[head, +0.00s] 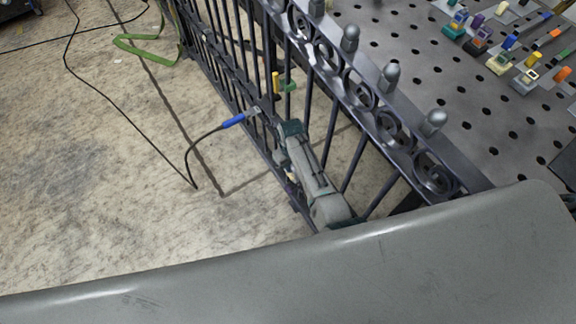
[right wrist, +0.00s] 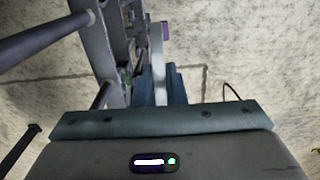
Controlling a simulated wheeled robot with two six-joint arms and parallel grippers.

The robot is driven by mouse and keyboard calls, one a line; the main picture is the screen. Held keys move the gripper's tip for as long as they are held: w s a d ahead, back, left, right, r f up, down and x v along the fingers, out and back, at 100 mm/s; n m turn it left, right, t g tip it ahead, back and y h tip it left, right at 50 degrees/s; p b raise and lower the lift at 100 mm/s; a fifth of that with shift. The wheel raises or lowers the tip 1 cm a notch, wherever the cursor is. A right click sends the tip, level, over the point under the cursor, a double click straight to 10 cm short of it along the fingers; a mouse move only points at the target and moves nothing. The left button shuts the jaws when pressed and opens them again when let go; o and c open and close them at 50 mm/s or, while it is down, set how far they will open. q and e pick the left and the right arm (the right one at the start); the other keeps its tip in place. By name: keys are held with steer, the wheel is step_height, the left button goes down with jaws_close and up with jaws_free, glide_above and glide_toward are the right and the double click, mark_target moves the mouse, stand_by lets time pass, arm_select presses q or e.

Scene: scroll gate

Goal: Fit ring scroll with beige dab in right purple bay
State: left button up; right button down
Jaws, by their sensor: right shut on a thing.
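The dark metal gate (head: 366,100) runs diagonally through the head view, with a row of ring scrolls under its finials. My right gripper (head: 290,132) is low against the gate's bars. In the right wrist view its teal fingers (right wrist: 160,86) are shut on a thin, pale grey piece (right wrist: 158,62), seen edge-on, which I take for the ring scroll. Its beige dab cannot be made out for sure. A purple mark (right wrist: 165,30) shows just beyond the piece. Whether the piece touches the gate is unclear. My left gripper is not in view.
A blue-handled tool (head: 235,120) on a black cable lies left of the gate. Yellow (head: 276,82) and green (head: 288,86) marks show on the bars. A perforated table (head: 440,95) at right holds several coloured parts. A green strap (head: 148,48) lies on open floor.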

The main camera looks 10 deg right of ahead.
steer(key=shift+w+d+f, duration=0.1)
steer(key=shift+d+f, duration=0.15)
steer(key=shift+f, duration=0.05)
arm_select(q)
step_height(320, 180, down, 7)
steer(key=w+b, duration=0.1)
steer(key=b, duration=0.6)
arm_select(e)
steer(key=w+d+f, duration=0.1)
steer(key=d+f, duration=0.2)
steer(key=f, duration=0.4)
steer(key=shift+w+d+f, duration=0.15)
steer(key=shift+d+f, duration=0.1)
arm_select(q)
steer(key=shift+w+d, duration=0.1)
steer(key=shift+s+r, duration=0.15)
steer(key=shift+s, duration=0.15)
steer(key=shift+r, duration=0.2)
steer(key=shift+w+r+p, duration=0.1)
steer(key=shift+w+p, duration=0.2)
steer(key=shift+p, duration=0.05)
arm_select(e)
steer(key=shift+s, duration=0.2)
